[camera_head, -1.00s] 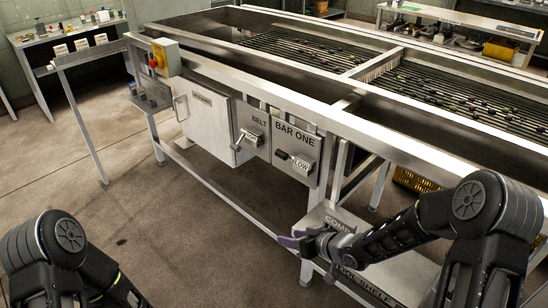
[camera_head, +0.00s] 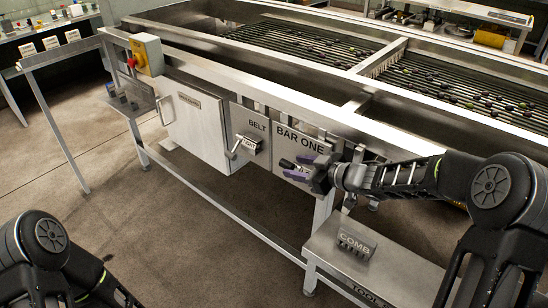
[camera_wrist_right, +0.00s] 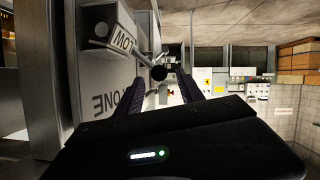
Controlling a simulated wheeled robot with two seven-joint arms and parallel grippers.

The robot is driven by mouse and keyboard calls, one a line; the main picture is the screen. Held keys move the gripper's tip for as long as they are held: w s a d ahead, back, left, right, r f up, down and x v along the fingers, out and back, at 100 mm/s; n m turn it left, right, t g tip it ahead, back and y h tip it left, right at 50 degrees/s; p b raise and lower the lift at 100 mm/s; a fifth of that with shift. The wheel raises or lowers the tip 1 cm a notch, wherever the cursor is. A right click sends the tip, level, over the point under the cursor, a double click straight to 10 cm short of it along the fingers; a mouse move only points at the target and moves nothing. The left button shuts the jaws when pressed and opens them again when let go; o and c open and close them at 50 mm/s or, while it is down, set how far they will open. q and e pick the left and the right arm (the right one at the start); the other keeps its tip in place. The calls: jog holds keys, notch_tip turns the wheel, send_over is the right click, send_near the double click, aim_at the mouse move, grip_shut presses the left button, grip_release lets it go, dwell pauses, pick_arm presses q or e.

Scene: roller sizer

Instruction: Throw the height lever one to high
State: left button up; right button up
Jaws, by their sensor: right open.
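The height lever with a black knob (camera_head: 287,163) sticks out from the grey BAR ONE panel (camera_head: 284,142). In the right wrist view the knob (camera_wrist_right: 160,73) shows between the two fingers, with the LOW plate (camera_wrist_right: 124,40) behind it, upside down. My right gripper (camera_head: 299,167), with purple fingertips, is open at the panel, its fingers to either side of the knob's line. Whether they touch the knob I cannot tell. The gripper hides the lever's plate in the head view. My left arm shows at lower left; its gripper is out of view.
The BELT lever (camera_head: 236,148) stands close left of the BAR ONE panel. A red stop button on a yellow box (camera_head: 147,55) is further left. The COMB block (camera_head: 355,243) sits on the low shelf at lower right. The floor at left front is clear.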

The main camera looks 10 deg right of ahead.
aim_at(279, 164)
jog(key=shift+s+r, duration=0.1)
jog(key=shift+s, duration=0.05)
jog(key=x, duration=0.8)
jog(key=shift+c, duration=0.4)
jog(key=c, duration=0.9)
jog(key=shift+s, duration=0.1)
grip_shut()
